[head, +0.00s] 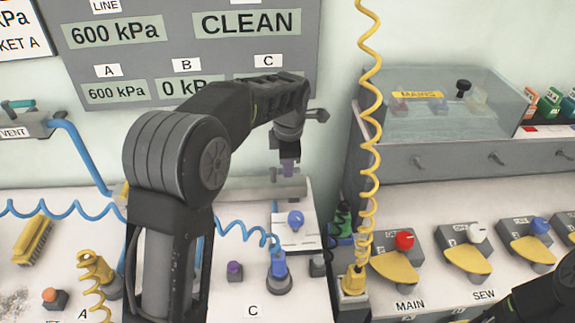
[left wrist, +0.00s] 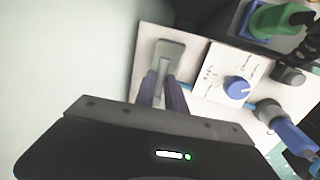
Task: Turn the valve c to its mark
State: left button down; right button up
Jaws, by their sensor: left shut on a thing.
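My left gripper (head: 288,168) reaches down over the back of the bench in column C. In the left wrist view its two fingers (left wrist: 163,97) are shut on a grey handle (left wrist: 168,54) standing on a pale surface. I cannot read a label on this handle, so I cannot tell whether it is valve c. A blue knob (head: 295,220) sits on a white plate with small marks, just in front of the gripper; it also shows in the left wrist view (left wrist: 237,87). The gripper is apart from this knob. My right gripper is out of the picture.
A C label (head: 253,311) lies on the bench front. A blue fitting (head: 278,266) with a coiled hose and a purple button (head: 235,268) stand near it. A yellow coiled hose (head: 369,130) hangs to the right. A glass-topped MAINS cabinet (head: 430,158) stands at right.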

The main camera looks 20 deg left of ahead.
pick_arm(q)
jog(key=shift+r, duration=0.1)
dwell(0.3)
jog(key=c, duration=1.4)
grip_release()
jog(key=r, duration=0.2)
jog(key=s+r, duration=0.1)
jog(key=r, duration=0.2)
jog(key=r+b, duration=0.1)
jog(key=r, duration=0.1)
jog(key=shift+s+d+r, duration=0.2)
jog(key=shift+d+r, duration=0.1)
jog(key=shift+f, duration=0.1)
